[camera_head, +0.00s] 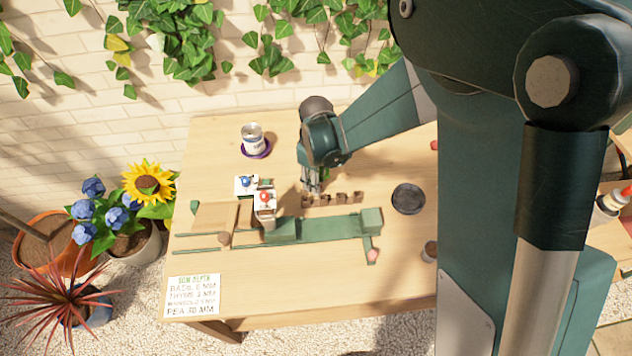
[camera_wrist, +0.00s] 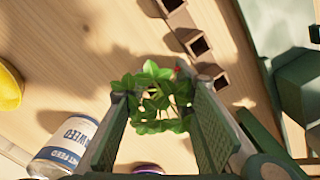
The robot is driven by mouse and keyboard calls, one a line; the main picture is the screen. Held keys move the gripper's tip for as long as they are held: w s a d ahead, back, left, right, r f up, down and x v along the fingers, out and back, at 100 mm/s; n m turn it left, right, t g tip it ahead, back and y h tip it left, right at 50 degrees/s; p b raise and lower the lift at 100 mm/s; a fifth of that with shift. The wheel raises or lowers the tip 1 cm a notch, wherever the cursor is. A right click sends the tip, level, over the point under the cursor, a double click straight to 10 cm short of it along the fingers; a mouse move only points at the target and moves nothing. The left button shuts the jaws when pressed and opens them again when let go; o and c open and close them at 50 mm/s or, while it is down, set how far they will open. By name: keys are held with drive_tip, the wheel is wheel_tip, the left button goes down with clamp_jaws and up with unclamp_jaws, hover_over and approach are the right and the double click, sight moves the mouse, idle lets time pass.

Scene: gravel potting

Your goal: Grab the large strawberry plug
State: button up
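A leafy green strawberry plant (camera_wrist: 155,100) with a small spot of red shows in the wrist view, between the two fingers of my gripper (camera_wrist: 165,85). The fingers stand wide apart on either side of the leaves, and no firm grip on it shows. The leaves hide the plug body. In the head view my gripper (camera_head: 312,187) points down at the table, and only a trace of green shows behind it. I cannot tell the plug's size against others.
A row of small brown square pots (camera_head: 335,198) lies right beside my gripper. A green fixture (camera_head: 325,229) stands in front. A labelled can (camera_head: 253,137) on a purple saucer (camera_head: 262,154) is at the back left. A dark round dish (camera_head: 408,198) is to the right.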

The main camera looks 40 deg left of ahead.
drive_tip(key=c, duration=0.7)
drive_tip(key=shift+o, duration=0.2)
drive_tip(key=shift+r, duration=0.15)
drive_tip(key=shift+r+p, duration=0.65)
drive_tip(key=shift+r, duration=4.2)
